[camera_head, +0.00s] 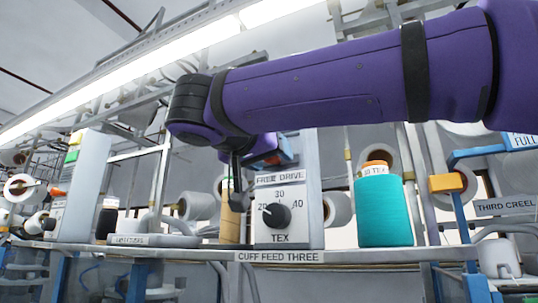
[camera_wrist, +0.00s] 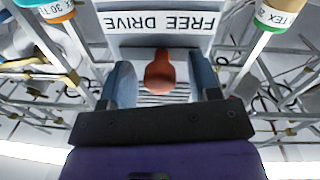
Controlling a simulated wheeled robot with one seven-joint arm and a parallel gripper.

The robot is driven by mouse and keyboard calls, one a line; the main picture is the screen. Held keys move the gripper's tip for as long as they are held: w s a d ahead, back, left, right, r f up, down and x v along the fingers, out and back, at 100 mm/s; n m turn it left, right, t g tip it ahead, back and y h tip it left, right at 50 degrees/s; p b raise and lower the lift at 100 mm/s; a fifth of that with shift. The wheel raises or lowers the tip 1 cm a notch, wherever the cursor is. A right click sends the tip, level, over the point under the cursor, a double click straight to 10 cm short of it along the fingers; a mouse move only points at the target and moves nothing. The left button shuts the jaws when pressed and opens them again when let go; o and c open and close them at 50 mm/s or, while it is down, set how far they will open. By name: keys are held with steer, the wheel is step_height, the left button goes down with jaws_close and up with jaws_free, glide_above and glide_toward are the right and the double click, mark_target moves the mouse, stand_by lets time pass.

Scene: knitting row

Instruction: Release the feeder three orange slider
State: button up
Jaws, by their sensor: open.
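The orange-red slider (camera_wrist: 160,72) sits in a slotted face in the wrist view, just by an upside-down FREE DRIVE label (camera_wrist: 160,22). My gripper (camera_wrist: 162,78) is open, with one blue-grey finger on each side of the slider. Small gaps seem to show between fingers and slider; I cannot tell if either touches. In the head view my gripper (camera_head: 266,158) is at the upper front of the grey feeder box (camera_head: 312,205), above its FREE DRIVE label and black TEX dial (camera_head: 277,215).
The box stands on a rail labelled CUFF FEED THREE (camera_head: 280,257). A teal yarn cone (camera_head: 385,212) stands to its right, and a tan cone (camera_head: 230,222) to its left. A blue post with a yellow block (camera_head: 446,183) is farther right.

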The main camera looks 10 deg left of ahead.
jaws_close()
steer(key=shift+w+a, duration=0.2)
steer(key=shift+a, duration=0.4)
steer(key=shift+w+a, duration=0.2)
steer(key=shift+a, duration=0.4)
jaws_free()
steer(key=shift+a, duration=0.1)
steer(key=v, duration=1)
steer(key=shift+s+a, duration=0.15)
steer(key=shift+s, duration=0.2)
